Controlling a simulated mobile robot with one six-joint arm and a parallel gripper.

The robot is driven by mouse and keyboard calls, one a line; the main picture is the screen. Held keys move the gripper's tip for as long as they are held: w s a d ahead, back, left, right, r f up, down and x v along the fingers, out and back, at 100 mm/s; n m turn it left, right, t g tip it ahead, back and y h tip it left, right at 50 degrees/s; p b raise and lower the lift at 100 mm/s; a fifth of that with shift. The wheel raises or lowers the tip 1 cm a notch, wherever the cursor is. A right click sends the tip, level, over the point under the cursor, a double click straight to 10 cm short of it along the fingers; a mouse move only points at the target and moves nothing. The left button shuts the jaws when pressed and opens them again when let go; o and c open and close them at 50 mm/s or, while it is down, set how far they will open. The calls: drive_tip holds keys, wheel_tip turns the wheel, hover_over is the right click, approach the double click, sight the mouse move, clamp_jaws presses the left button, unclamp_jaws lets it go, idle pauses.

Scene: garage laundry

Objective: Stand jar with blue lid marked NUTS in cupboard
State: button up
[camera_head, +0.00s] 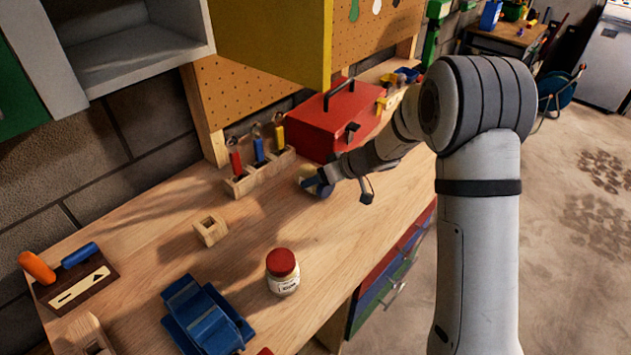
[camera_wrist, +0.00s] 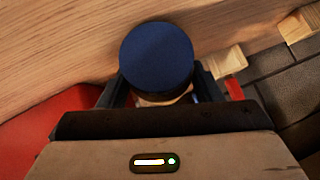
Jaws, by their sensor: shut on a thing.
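A jar with a blue lid (camera_wrist: 157,56) is between the two dark fingers of my gripper (camera_wrist: 160,88) in the wrist view. The lid faces the wrist camera and hides most of the jar, so its marking is not readable. In the head view my gripper (camera_head: 324,181) is shut on the jar (camera_head: 306,175), low over the back of the workbench, just in front of the red toolbox. I cannot tell whether the jar touches the bench. The cupboard (camera_head: 136,46) is grey, open-fronted and high on the wall at upper left; its visible interior looks empty.
A red-lidded jar (camera_head: 283,271) stands on the workbench (camera_head: 240,243). A yellow cabinet (camera_head: 270,40) hangs right of the cupboard.

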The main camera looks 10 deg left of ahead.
wheel_tip(320, 180, up, 10)
drive_tip(key=shift+f+b, duration=0.15)
drive_tip(key=shift+b, duration=0.5)
drive_tip(key=shift+c, duration=0.2)
drive_tip(key=shift+w+d, duration=0.1)
drive_tip(key=shift+d, duration=0.05)
drive_tip(key=d+f+m+t+h, duration=0.35)
drive_tip(key=d+m, duration=0.25)
drive_tip(key=d, duration=1.1)
drive_tip(key=d+f+m+t+h, duration=0.35)
drive_tip(key=d+m, duration=0.25)
drive_tip(key=d, duration=1.2)
drive_tip(key=a, duration=0.7)
drive_tip(key=shift+r, duration=0.4)
